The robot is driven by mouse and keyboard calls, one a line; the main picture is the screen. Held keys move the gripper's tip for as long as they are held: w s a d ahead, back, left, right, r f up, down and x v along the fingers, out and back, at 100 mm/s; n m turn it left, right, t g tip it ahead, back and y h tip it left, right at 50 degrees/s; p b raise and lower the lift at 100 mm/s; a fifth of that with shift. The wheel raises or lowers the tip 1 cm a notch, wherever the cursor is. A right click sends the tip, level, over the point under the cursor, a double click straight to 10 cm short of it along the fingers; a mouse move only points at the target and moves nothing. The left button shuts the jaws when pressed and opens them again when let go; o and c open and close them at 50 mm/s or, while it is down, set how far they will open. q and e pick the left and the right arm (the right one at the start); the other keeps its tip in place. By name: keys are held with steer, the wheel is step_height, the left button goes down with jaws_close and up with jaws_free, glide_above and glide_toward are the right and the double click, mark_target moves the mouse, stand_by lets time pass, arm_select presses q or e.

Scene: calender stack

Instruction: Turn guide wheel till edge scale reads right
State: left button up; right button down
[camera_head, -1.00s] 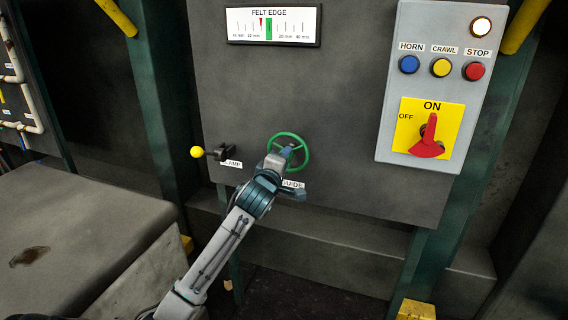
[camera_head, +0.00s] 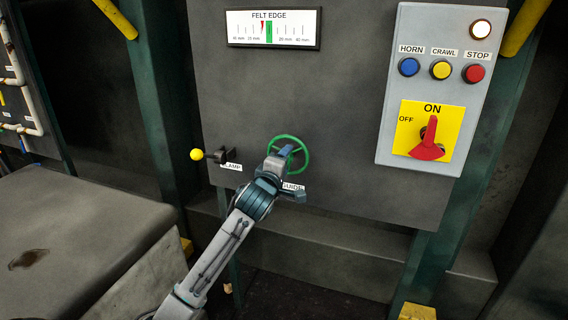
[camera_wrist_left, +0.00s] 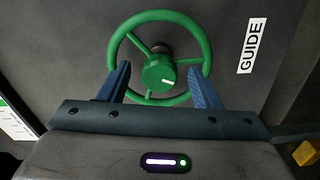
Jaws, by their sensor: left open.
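The green guide wheel (camera_head: 303,143) is on the dark panel above the GUIDE label, and it fills the upper middle of the left wrist view (camera_wrist_left: 197,34). My left gripper (camera_head: 287,152) is at the wheel's lower left in the head view. In the wrist view its two blue fingers (camera_wrist_left: 157,68) stand apart at either side of the wheel's hub, near the rim. I cannot tell whether they touch it. The FELT EDGE scale (camera_head: 298,18) is at the top. Its red pointer (camera_head: 262,25) stands just left of the green band (camera_head: 268,34). My right gripper is out of view.
A yellow-knobbed clamp lever (camera_head: 197,155) is left of the wheel. A grey control box (camera_head: 390,130) on the right has blue, yellow and red buttons and a red ON/OFF switch (camera_head: 428,143) pointing to ON. A grey block (camera_head: 80,230) stands at lower left.

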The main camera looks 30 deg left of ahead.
arm_select(q)
steer(key=b+v, duration=0.1)
steer(key=v, duration=0.9)
steer(key=shift+s+b, duration=0.4)
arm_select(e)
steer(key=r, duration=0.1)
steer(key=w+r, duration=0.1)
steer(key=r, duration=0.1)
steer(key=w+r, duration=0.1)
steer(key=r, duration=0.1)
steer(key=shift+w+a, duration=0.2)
